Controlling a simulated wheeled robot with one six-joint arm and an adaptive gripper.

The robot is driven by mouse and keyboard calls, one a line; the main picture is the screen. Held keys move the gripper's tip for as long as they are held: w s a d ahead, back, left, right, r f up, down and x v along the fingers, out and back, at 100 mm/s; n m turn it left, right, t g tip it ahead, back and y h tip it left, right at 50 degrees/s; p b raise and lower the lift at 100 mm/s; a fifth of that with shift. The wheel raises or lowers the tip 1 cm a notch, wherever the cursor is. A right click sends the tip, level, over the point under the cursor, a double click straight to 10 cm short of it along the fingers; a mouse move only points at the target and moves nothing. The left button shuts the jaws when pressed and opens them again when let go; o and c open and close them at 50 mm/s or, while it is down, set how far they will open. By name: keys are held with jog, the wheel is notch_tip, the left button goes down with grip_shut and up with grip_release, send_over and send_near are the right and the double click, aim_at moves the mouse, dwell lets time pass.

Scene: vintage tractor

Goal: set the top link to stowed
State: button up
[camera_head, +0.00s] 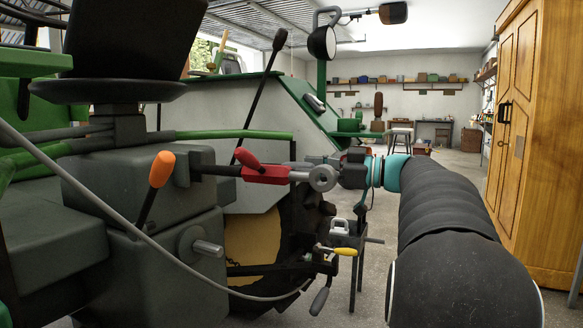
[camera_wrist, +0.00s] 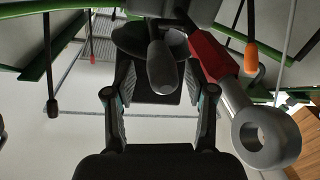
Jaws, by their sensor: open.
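The top link is a red body (camera_head: 265,174) with a grey ring end (camera_head: 322,178), running out nearly level from the tractor's rear block. A red handle (camera_head: 247,158) sticks up beside its inner end. In the wrist view the red body (camera_wrist: 210,56) and ring end (camera_wrist: 266,137) lie to the right of my fingers. My gripper (camera_head: 342,168) is just right of and behind the ring end, which partly hides it. In the wrist view my gripper (camera_wrist: 158,82) is open. A dark rounded grip (camera_wrist: 163,66) shows between the fingers; I cannot tell its distance.
An orange-tipped lever (camera_head: 161,169) stands left of the link; it also shows in the wrist view (camera_wrist: 250,60). A grey cable (camera_head: 150,243) loops below. A yellow-handled lever (camera_head: 344,251) is lower down. A wooden cabinet (camera_head: 545,140) stands right. Open floor lies behind.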

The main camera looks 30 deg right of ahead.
jog(key=shift+x, duration=2.25)
grip_shut()
